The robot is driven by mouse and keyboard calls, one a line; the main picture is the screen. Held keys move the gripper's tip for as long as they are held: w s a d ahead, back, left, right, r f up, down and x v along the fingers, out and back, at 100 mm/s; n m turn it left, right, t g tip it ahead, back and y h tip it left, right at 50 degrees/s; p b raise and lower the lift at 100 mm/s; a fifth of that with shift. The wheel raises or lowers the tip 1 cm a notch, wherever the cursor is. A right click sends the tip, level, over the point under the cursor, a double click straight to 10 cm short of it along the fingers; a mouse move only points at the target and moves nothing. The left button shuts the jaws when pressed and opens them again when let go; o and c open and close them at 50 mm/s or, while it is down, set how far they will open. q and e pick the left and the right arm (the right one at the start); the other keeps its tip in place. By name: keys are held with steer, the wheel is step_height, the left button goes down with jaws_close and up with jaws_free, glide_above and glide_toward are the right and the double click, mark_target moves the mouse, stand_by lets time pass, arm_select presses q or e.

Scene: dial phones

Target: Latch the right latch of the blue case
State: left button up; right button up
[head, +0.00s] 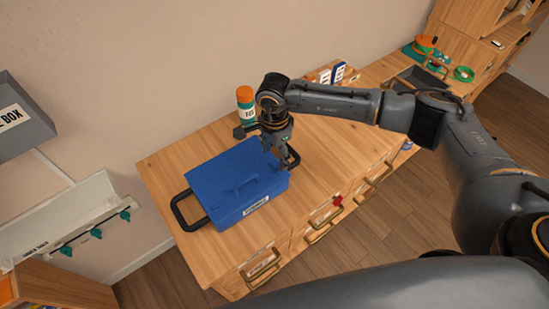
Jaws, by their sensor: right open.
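The blue case (237,180) lies closed on the wooden cabinet top, with a dark handle bar (183,212) sticking out at its left side. A label shows on its front side. My right gripper (288,160) is open at the case's right rear corner, pointing down. Its fingers overlap the case's right edge in the picture, and I cannot tell whether they touch it. The right latch is too small or hidden to make out. My left gripper is not in view.
An orange-and-green bottle (245,102) stands behind the case, close to my right gripper. White-and-blue boxes (338,72) and a dark tray (419,78) are farther right. The wooden cabinet top (320,150) is clear right of the case.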

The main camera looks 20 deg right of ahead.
mark_target(274, 166)
steer(key=shift+f+p, duration=0.45)
steer(key=shift+f, duration=1.8)
steer(key=shift+c, duration=0.2)
steer(key=c, duration=1.1)
